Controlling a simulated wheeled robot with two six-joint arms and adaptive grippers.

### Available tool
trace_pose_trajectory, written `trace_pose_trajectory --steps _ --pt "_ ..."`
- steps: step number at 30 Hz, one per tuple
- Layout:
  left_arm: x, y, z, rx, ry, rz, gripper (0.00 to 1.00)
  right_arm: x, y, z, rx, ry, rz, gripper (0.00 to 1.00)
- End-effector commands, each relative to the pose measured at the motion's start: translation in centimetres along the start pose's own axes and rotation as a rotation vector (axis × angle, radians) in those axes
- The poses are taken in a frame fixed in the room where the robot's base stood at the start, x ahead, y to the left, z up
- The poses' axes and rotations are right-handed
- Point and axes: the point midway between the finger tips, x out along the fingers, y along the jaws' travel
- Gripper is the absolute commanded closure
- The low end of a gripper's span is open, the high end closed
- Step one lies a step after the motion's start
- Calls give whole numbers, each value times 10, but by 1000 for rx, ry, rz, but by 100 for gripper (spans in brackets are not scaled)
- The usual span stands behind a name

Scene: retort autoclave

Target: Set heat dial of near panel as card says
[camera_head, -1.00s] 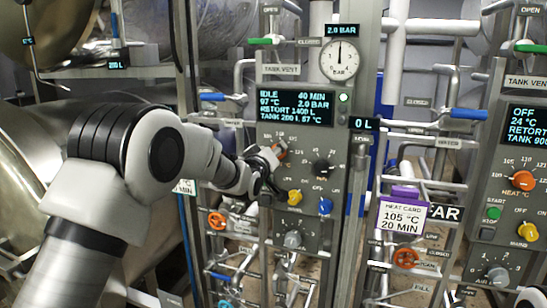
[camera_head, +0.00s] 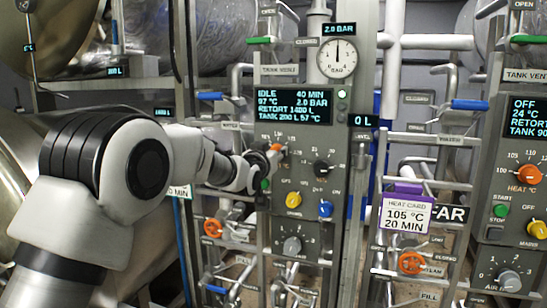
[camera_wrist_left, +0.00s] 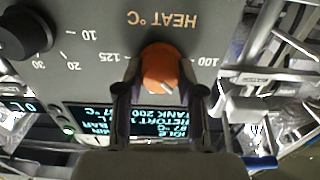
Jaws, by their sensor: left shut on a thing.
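The near panel (camera_head: 303,222) is grey, with a lit display (camera_head: 293,108) reading idle, 40 min, 97 °C, 2.0 bar. Its orange heat dial (camera_head: 277,147) is at the panel's left, partly hidden by my left gripper (camera_head: 268,158). In the left wrist view, upside down, my left gripper (camera_wrist_left: 160,90) is shut on the dial (camera_wrist_left: 158,65), one finger on each side. Scale numbers 100 and 125 show beside it. I cannot read its exact setting. The purple-topped heat card (camera_head: 405,213) right of the panel reads 105 °C, 20 min. My right gripper is not in view.
A black dial (camera_head: 322,169), a yellow knob (camera_head: 293,200), a blue knob (camera_head: 326,209) and a grey knob (camera_head: 292,245) sit close by on the panel. A second panel (camera_head: 508,240), reading off, stands at the right. Pipes and valves crowd around.

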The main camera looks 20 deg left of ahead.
Motion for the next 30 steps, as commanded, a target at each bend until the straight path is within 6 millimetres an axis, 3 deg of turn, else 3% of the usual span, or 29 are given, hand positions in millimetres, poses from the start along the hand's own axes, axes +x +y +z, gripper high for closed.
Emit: trace_pose_trajectory --steps 1,13,14,15,16,26,30 --pt "0 1 9 7 -17 0 97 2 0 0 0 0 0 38" --pt "0 0 9 16 -18 0 97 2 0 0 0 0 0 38" --pt "0 0 9 16 -18 0 58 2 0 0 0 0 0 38" --pt "0 0 9 15 -17 0 44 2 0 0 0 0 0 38" --pt "0 0 8 15 -16 0 37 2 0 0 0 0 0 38" --pt "-2 0 2 14 -6 0 37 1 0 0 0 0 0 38" --pt "-17 0 1 14 -5 0 37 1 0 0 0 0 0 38"
